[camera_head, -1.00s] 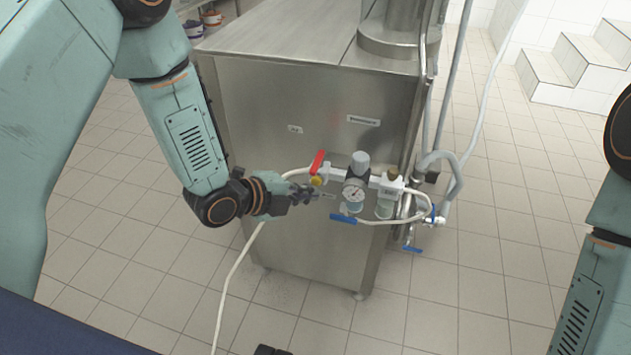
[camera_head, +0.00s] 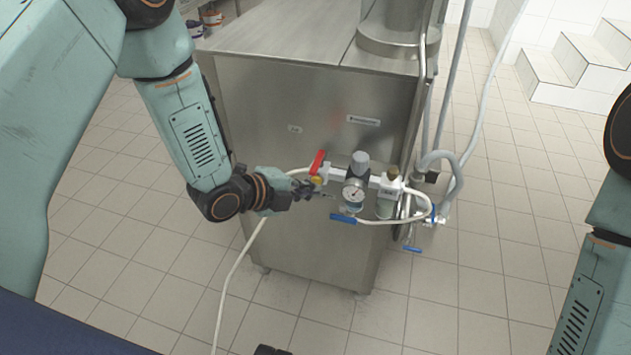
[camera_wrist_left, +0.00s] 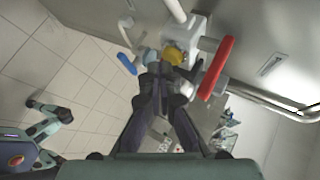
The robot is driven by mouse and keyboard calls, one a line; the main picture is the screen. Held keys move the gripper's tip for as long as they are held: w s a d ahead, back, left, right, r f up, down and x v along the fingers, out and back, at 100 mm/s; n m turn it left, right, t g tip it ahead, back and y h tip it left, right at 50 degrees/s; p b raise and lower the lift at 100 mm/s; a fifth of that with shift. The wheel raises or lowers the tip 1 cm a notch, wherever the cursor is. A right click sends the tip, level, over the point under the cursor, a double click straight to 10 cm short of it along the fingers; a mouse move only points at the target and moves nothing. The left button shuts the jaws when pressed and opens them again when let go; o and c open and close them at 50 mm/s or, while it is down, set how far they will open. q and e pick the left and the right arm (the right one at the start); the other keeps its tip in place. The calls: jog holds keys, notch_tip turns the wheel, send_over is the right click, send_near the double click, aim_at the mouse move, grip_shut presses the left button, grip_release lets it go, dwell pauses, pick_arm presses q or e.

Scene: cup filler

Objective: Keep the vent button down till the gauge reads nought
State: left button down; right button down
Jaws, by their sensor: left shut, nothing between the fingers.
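The pressure gauge (camera_head: 353,192) is a small round dial with a white face on the fittings at the front of the steel machine. Its needle is too small to read. A yellow button (camera_head: 317,181) sits left of it, under a red lever (camera_head: 318,162). My left gripper (camera_head: 322,192) is shut and empty at the button. In the left wrist view its fingertips (camera_wrist_left: 167,74) are right at the yellow button (camera_wrist_left: 173,56), overlapping its near edge. I cannot tell whether the button is pressed in.
A blue-handled valve (camera_head: 344,219) sits below the gauge, with white hoses around it. A pale hose (camera_head: 236,265) hangs down to the floor. The steel machine (camera_head: 255,105) fills the middle. The tiled floor at right is open; white steps (camera_head: 580,70) stand behind.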

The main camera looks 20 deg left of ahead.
pick_arm(q)
jog(key=shift+w+r, duration=0.1)
jog(key=shift+w, duration=0.4)
dwell(3.0)
jog(key=shift+s, duration=0.15)
dwell(0.8)
jog(key=shift+s, duration=0.85)
jog(key=s+p, duration=0.1)
jog(key=s, duration=0.4)
jog(key=shift+a+p, duration=0.1)
jog(key=shift+p, duration=0.3)
